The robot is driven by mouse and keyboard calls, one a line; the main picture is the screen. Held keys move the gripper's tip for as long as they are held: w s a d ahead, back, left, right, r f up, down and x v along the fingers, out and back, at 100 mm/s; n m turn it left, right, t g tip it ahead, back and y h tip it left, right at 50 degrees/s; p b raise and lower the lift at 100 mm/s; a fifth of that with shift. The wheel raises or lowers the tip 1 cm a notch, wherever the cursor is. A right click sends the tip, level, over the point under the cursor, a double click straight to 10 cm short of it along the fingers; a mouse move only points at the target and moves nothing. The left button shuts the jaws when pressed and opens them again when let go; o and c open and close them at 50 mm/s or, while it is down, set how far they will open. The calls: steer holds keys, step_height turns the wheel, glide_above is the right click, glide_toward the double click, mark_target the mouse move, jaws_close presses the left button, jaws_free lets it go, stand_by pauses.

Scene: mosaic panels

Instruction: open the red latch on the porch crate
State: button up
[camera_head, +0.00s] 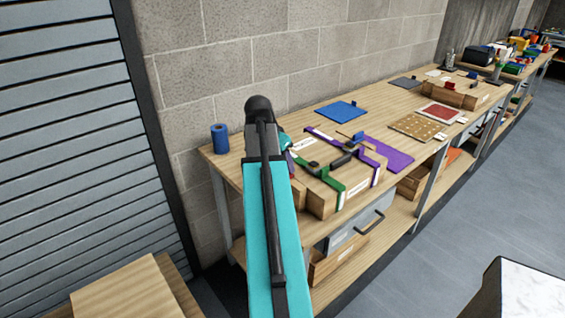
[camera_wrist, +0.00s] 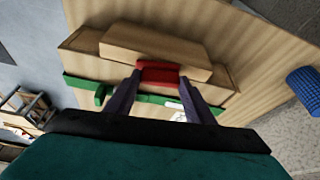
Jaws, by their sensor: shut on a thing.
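A wooden crate (camera_head: 318,200) with green and purple straps and a dark handle stands on the workbench. It shows close up in the wrist view (camera_wrist: 85,62), with a raised wooden lid or block and a green strap (camera_wrist: 102,92). A red latch (camera_wrist: 160,73) sits against the raised wood. My gripper (camera_wrist: 162,82) is shut on the red latch, one dark finger on each side. In the head view my arm hides the latch and most of the gripper.
A blue cylinder (camera_head: 220,138) stands at the bench's left end. A blue plate (camera_head: 341,111) and a purple mat (camera_head: 390,155) lie on the bench. A second wooden crate (camera_head: 450,95) stands farther along. A block wall (camera_head: 230,60) runs behind.

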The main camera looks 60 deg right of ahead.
steer(key=shift+m, duration=0.3)
steer(key=o, duration=1.1)
steer(key=shift+c, duration=0.2)
steer(key=shift+r, duration=0.1)
steer(key=b+v, duration=0.3)
steer(key=v, duration=1)
steer(key=shift+w+r, duration=0.15)
steer(key=shift+r, duration=0.2)
steer(key=shift+r, duration=0.15)
